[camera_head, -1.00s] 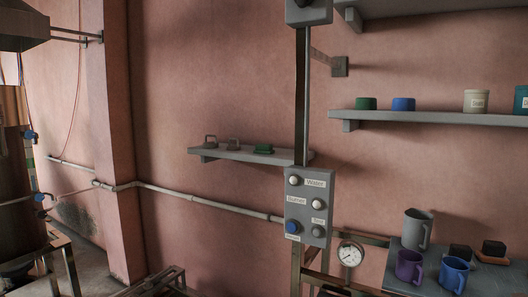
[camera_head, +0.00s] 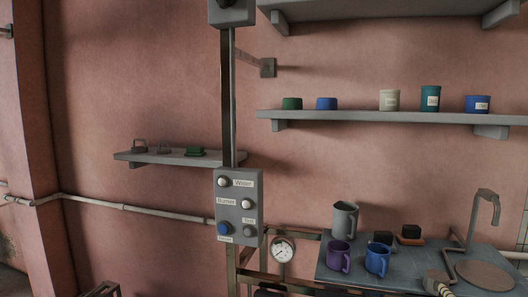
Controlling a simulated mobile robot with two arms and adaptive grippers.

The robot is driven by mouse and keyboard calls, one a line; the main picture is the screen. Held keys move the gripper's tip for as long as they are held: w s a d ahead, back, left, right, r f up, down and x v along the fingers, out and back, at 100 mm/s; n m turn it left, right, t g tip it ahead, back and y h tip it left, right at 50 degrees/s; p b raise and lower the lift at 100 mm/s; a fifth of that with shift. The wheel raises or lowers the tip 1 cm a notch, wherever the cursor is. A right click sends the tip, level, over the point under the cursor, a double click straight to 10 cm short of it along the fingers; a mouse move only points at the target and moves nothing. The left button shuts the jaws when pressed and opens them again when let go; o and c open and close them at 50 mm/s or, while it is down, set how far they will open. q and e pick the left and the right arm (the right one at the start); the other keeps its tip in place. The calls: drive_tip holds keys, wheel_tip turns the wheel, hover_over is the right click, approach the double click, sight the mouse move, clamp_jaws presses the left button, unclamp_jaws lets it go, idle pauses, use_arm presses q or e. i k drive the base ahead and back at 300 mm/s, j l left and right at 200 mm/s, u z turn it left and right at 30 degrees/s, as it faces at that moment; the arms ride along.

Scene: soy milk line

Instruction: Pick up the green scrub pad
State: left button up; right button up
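A dark green, flat, block-like thing (camera_head: 195,152), which looks like the green scrub pad, lies on the small grey wall shelf (camera_head: 128,157) left of the post. It sits near the shelf's right part and is too small to make out its texture. A second green thing, a short round green container or lid (camera_head: 291,104), stands on the longer shelf at the upper right. Neither of my grippers is in view.
A post carries a control panel (camera_head: 239,207) just right of the small shelf. Two grey handled items (camera_head: 139,146) share that shelf. The worktop (camera_head: 340,270) at lower right holds a grey jug (camera_head: 344,220), a purple mug (camera_head: 339,256), a blue mug (camera_head: 377,259) and a tap (camera_head: 487,207).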

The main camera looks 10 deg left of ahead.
sight(190, 151)
drive_tip(key=i+j+z, duration=0.1)
drive_tip(key=j+z, duration=1.1)
drive_tip(key=k+j+z, duration=0.15)
drive_tip(key=j+z, duration=0.3)
